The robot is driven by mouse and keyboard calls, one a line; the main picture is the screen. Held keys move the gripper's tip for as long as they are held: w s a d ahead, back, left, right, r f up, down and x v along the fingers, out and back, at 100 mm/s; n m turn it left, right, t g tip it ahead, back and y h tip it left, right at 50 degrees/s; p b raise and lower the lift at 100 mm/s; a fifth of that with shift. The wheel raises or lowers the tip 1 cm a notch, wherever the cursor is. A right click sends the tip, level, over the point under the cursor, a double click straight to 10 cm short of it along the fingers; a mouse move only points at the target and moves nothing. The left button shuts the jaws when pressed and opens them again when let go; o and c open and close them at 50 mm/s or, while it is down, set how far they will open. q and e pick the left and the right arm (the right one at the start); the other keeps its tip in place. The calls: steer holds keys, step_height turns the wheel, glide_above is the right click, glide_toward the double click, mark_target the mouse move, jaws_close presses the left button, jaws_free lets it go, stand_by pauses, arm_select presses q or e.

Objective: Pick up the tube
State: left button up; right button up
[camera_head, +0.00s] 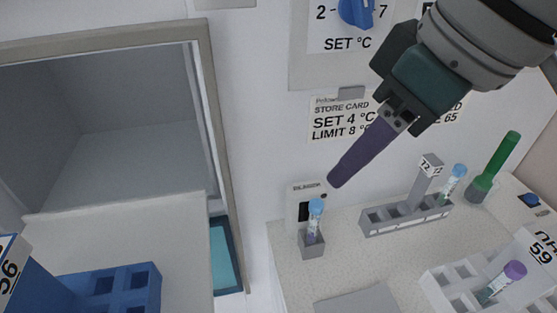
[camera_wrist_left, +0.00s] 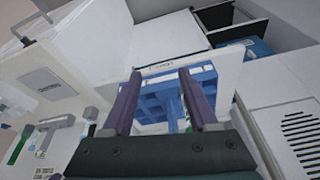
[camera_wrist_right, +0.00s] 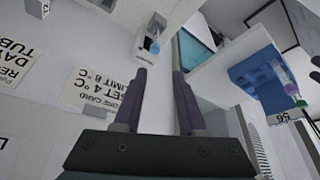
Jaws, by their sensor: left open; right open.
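A tube with a light blue cap (camera_head: 316,206) stands upright in a small grey single holder (camera_head: 312,246) on the pale worktop. The right wrist view shows its cap (camera_wrist_right: 155,47) just beyond the fingertips. My right gripper (camera_head: 336,181) is above the holder, apart from the tube; its fingers (camera_wrist_right: 160,76) are open with nothing between them. Another blue-capped tube (camera_head: 459,171) is in the grey T2 rack (camera_head: 408,216), and a purple-capped tube (camera_head: 514,271) is in the white rack (camera_head: 452,283). My left gripper (camera_wrist_left: 160,73) is open and empty, facing a blue rack (camera_wrist_left: 160,103).
A large open-fronted cabinet (camera_head: 205,100) is at the left, with a blue rack (camera_head: 110,285) below it. A green stick-like object (camera_head: 495,165) stands at the right. A dial panel (camera_head: 355,12) and store card (camera_head: 340,118) are on the wall behind my right gripper.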

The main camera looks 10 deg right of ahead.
mark_target(320, 206)
steer(key=x, duration=0.7)
steer(key=d+b+x, duration=0.1)
steer(key=x, duration=0.3)
steer(key=shift+d+f, duration=0.1)
steer(key=shift+f, duration=0.1)
steer(key=shift+c, duration=0.2)
jaws_close()
